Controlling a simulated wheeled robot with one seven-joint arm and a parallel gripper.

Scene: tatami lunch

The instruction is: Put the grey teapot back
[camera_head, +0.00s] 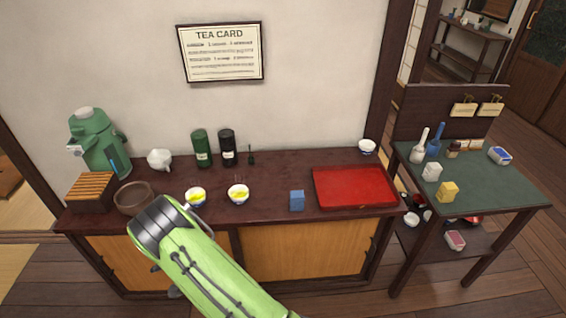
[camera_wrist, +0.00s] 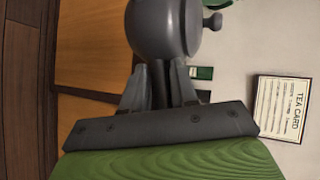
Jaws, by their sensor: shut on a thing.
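The grey teapot (camera_wrist: 160,28) fills the top of the wrist view, with its round lid knob (camera_wrist: 213,21) toward the right. My gripper (camera_wrist: 158,85) is shut on the teapot; both dark fingers reach up to its near side, and the exact contact is partly hidden. The teapot is held off the counter, in front of it. In the head view my green arm covers the front left of the counter and hides most of the gripper and teapot.
A green-topped table (camera_head: 500,185) stands right.

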